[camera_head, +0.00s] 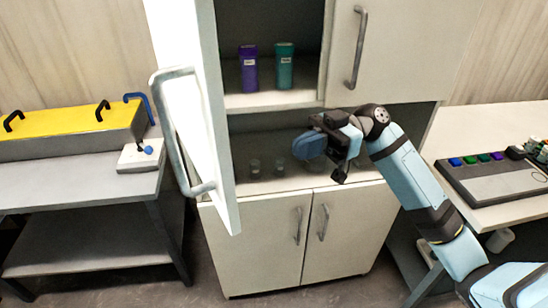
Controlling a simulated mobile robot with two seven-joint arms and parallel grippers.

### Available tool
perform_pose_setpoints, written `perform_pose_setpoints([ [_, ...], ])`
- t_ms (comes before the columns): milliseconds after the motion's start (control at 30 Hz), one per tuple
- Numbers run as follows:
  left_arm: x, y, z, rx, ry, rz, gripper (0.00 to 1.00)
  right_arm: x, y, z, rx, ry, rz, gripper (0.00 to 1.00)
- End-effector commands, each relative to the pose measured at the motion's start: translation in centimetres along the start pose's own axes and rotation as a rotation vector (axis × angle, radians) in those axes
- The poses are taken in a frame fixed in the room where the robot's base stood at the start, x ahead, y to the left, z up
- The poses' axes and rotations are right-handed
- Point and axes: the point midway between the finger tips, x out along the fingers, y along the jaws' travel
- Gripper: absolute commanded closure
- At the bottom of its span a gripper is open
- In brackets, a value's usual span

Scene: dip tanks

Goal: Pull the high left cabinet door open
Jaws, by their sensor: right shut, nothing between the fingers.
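The high left cabinet door (207,120) stands swung open toward me, at the left of the cabinet. Its grey bar handle (172,135) is on the door's face, turned to the left. My right gripper (318,148) is shut and empty in front of the open middle shelf. It is to the right of the open door and apart from it and its handle. My left gripper is not in view.
The upper compartment holds a purple container (248,70) and a teal container (285,68). The high right door (392,50) and the two lower doors (255,245) are shut. Small glasses (254,167) stand on the middle shelf. Tables flank the cabinet, with a yellow-topped tank (70,122) at left and a control panel (490,175) at right.

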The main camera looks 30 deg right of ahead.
Motion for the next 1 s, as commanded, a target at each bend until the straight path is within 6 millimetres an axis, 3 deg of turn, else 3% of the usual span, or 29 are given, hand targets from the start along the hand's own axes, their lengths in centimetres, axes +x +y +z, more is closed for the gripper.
perform_pose_setpoints([
  [500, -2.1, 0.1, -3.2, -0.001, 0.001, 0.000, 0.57, 10.3, 0.0, -0.4, 0.005, 0.003, 0.001, 1.00],
  [700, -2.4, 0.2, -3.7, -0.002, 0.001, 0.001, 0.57, 12.3, 0.1, -0.1, 0.005, 0.001, 0.003, 1.00],
  [1000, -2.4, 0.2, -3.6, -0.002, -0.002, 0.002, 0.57, 12.8, 0.1, 0.1, 0.005, 0.000, 0.003, 1.00],
])
